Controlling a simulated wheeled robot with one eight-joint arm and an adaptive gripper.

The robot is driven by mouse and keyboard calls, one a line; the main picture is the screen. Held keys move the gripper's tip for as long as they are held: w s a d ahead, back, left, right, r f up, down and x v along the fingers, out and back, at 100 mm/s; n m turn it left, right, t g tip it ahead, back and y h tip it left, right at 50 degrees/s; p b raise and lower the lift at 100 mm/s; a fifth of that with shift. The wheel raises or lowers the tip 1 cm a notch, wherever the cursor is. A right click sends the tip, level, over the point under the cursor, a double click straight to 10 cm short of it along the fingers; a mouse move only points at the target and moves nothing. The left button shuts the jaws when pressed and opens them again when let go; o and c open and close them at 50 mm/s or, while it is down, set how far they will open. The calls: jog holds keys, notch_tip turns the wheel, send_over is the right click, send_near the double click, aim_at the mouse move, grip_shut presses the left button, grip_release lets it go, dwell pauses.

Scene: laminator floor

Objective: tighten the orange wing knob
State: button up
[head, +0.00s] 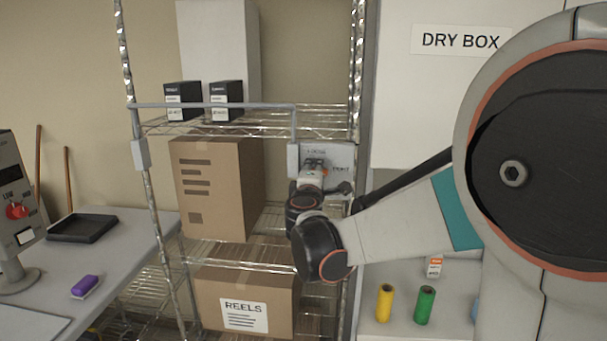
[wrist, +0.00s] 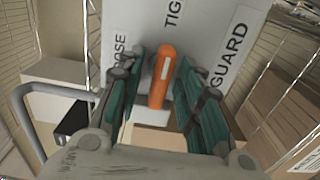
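The orange wing knob (wrist: 162,78) shows in the wrist view as an upright orange bar with a white mark, in front of a light grey plate (wrist: 140,20) lettered "TIG…" and "GUARD"; other letters are partly covered. My gripper (wrist: 160,92) has its two teal-lined fingers on either side of the knob. Narrow gaps show beside the knob, so the fingers look open around it, not pressed on it. In the head view my gripper (head: 314,166) is at the plate (head: 342,155), and only a sliver of the knob (head: 325,172) shows.
A grey guard bar (head: 215,105) runs across the wire shelf to the plate. Cardboard boxes (head: 208,190) and small dark boxes (head: 226,95) stand on the shelves. At left is a bench with a purple-topped eraser (head: 85,286) and black tray (head: 84,228). Yellow (head: 384,302) and green spools (head: 425,305) stand at right.

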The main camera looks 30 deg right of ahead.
jog(key=v, duration=1.2)
jog(key=shift+s, duration=0.1)
jog(key=shift+f, duration=0.1)
jog(key=s+f+m+g+y+b, duration=0.1)
jog(key=s+f+m+g+b, duration=0.1)
jog(key=s+f+b, duration=0.35)
jog(key=s+a+f+m+g+y+b, duration=0.1)
jog(key=s+f+m+b, duration=0.15)
jog(key=f, duration=0.55)
jog(key=s+f+m+g+y+b, duration=0.1)
jog(key=s+f+m+g+b, duration=0.2)
jog(key=f, duration=0.4)
jog(key=s+a+f+m+g+y+b, duration=0.1)
jog(key=s+a+f+y+b, duration=0.2)
jog(key=s+a+f+b, duration=0.2)
jog(key=s+a+f+m+y+b, duration=0.2)
jog(key=s+a+f+y+b, duration=0.2)
jog(key=f, duration=0.7)
jog(key=s+a+b, duration=0.1)
jog(key=s+a, duration=0.1)
jog(key=shift+a+g, duration=0.4)
jog(key=shift+m, duration=0.25)
